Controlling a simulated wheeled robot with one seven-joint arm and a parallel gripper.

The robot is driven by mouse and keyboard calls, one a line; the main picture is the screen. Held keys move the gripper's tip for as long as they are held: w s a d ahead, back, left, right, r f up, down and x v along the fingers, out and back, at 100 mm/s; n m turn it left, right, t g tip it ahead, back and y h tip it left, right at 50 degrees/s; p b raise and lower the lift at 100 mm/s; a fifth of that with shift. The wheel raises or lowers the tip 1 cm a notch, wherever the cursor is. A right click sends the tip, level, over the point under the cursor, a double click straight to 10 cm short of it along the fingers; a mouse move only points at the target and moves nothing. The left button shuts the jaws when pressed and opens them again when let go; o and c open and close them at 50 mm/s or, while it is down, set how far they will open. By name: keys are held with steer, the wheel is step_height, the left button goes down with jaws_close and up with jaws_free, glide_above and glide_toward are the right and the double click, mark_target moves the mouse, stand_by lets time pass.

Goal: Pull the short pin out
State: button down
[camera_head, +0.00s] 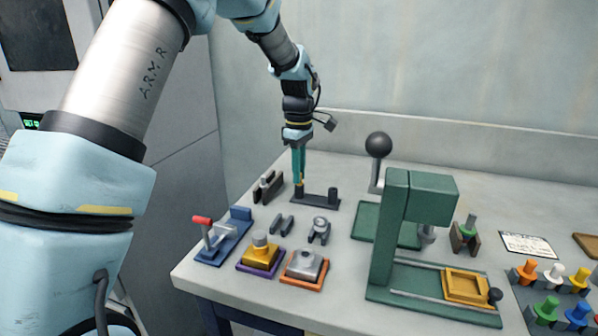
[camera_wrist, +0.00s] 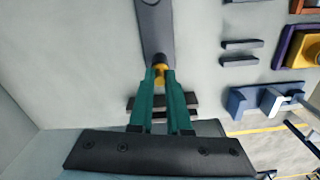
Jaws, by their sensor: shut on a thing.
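A dark flat plate (camera_head: 318,201) lies on the table near its back left part, with a dark round post (camera_head: 333,194) at its right end. My gripper (camera_head: 299,182) points down over the plate's left end. In the wrist view its two teal fingers (camera_wrist: 160,76) are shut on a short yellow pin (camera_wrist: 160,70) at the end of the dark plate (camera_wrist: 154,28). The fingers hide most of the pin. I cannot tell whether its lower end sits in the plate or is clear of it.
A dark slotted block (camera_head: 266,188) stands close left of the plate. In front are grey brackets (camera_head: 282,224), a blue clamp with a red handle (camera_head: 222,240), a yellow block (camera_head: 261,257) and a silver block (camera_head: 305,266). A green press (camera_head: 392,240) stands to the right.

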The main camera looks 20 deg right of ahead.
steer(key=shift+r+n+p, duration=0.25)
steer(key=shift+n+p, duration=0.15)
steer(key=shift+n, duration=0.8)
steer(key=shift+r, duration=0.2)
steer(key=shift+r+p, duration=1.75)
steer(key=shift+r, duration=0.2)
